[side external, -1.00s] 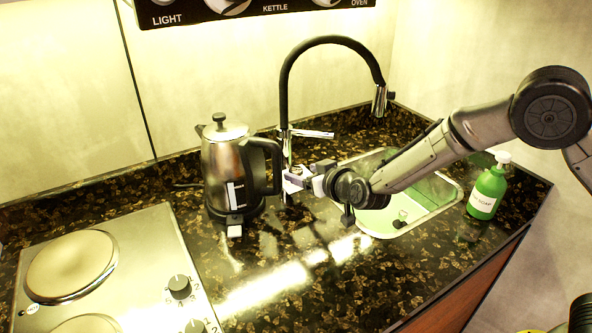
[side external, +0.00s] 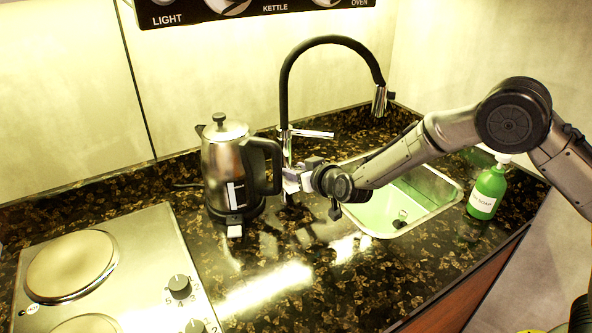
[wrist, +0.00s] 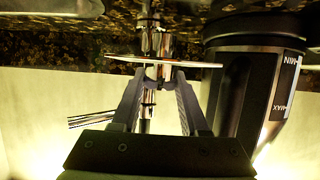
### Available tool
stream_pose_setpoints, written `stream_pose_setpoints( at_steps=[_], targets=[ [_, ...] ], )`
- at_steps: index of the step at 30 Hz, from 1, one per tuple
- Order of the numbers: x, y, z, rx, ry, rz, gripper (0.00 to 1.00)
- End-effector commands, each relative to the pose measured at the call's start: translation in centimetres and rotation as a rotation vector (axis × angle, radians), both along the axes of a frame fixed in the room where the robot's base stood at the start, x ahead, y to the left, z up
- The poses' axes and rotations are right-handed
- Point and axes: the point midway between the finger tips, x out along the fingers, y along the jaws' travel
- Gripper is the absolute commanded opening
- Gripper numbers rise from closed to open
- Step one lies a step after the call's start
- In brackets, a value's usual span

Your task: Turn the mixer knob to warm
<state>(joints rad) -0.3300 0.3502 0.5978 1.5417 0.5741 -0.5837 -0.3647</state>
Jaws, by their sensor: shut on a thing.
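The tap (side external: 287,95) is a black arched spout on a chrome column behind the sink. My gripper (side external: 292,181) is at the front of the tap's lower column, just right of the kettle. In the wrist view the fingers (wrist: 160,74) are shut on the small chrome mixer knob (wrist: 158,45), which stands in front of the column. A thin pale disc (wrist: 185,64), seen edge-on with a touch of red, crosses at the fingertips. The knob's marks and its setting cannot be read. In the side view my gripper mostly hides the knob.
A steel kettle (side external: 223,165) with a black handle (side external: 267,165) stands close left of my gripper. The sink (side external: 440,205) lies to the right, with a green soap bottle (side external: 487,190) beyond. A hob (side external: 130,250) is at the left. The front counter (side external: 330,285) is clear.

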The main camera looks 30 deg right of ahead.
Motion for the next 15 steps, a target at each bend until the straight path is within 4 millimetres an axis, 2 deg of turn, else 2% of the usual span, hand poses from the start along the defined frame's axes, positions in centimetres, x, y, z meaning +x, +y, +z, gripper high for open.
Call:
stream_pose_setpoints(
  at_steps=[1,3,15],
  targets=[
    [-0.01,-0.03,0.0,0.0,0.0,-0.001,0.13],
    [-0.01,-0.03,0.0,0.0,0.0,-0.001,0.0],
    [0.12,0.15,0.12,0.002,-0.006,-0.074,0.0]
  ],
)
